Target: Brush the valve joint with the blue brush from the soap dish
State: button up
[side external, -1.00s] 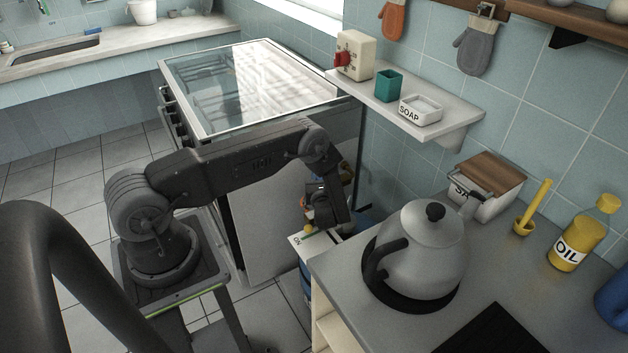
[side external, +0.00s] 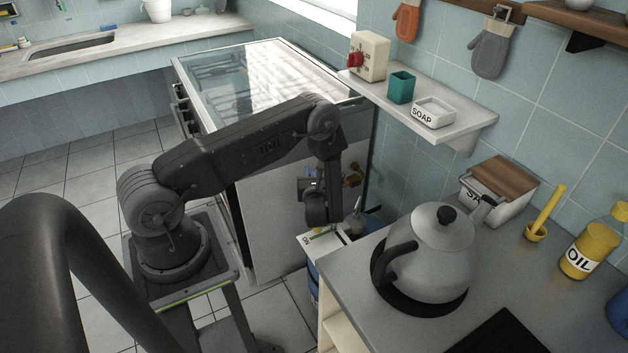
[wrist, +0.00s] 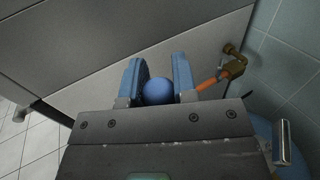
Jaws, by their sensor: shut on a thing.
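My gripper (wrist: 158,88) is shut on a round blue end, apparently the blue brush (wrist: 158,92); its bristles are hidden. In the side external view the gripper (side external: 304,184) is small and partly behind my wrist, low in front of the pale panel. The brass valve joint (wrist: 236,64), with an orange hose, is right of the gripper in the wrist view, apart from it. It also shows just right of my wrist in the side external view (side external: 353,180). The white soap dish (side external: 433,113) on the wall shelf looks empty.
A grey kettle (side external: 430,255) stands on the near counter, right of my arm. A white box (side external: 312,244) sits below my wrist. A blue cylinder top (wrist: 264,132) is at lower right in the wrist view. The wall shelf (side external: 455,130) overhangs to the right.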

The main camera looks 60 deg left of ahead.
notch_tip(320, 180, up, 4)
jog(key=shift+f, duration=0.1)
dwell(0.4)
